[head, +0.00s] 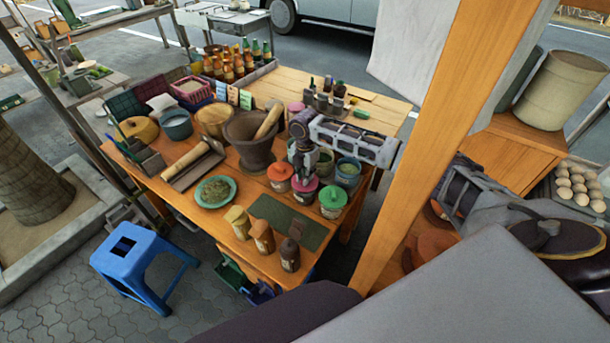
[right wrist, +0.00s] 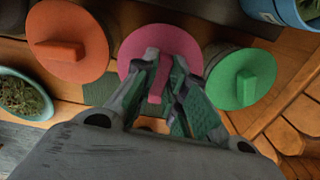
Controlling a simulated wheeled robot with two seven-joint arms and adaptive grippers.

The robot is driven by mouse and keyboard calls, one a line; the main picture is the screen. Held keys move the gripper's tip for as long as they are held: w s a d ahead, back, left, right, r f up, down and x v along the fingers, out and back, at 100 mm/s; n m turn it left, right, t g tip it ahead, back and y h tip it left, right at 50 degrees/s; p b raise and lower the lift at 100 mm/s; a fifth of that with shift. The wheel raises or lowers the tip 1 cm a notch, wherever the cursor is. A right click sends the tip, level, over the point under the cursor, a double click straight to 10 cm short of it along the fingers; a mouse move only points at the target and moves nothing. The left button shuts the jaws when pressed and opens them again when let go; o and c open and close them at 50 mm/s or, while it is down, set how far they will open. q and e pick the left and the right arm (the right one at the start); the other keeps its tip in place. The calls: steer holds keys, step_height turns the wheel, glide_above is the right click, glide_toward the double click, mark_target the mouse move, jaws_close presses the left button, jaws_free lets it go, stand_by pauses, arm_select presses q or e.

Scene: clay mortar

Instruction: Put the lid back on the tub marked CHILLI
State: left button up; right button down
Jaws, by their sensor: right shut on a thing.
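My right gripper (head: 303,176) is shut on the raised handle of a pink lid (head: 304,188). In the right wrist view, both fingers of the right gripper (right wrist: 160,85) straddle the handle of the pink lid (right wrist: 135,48). The pink lid is between a tub with an orange lid (head: 280,171) and a tub with a green lid (head: 332,198). A tub body shows below the pink lid in the head view, but I cannot tell whether the lid is fully seated. The tub labels are too small to read, so CHILLI cannot be made out. My left gripper is out of view.
A stone mortar (head: 243,143) stands left of the lidded tubs. Open blue tub (head: 348,172) is close behind the green lid. A dark green mat (head: 275,217) and several jars lie in front. A wooden post (head: 428,130) rises at the right.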

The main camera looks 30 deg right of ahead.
steer(key=shift+p, duration=0.45)
stand_by(0.8)
stand_by(0.3)
steer(key=c, duration=0.9)
jaws_free()
steer(key=shift+r, duration=0.15)
steer(key=shift+r+p, duration=1.05)
steer(key=shift+p, duration=0.25)
steer(key=shift+r+p, duration=0.8)
steer(key=shift+r, duration=1.5)
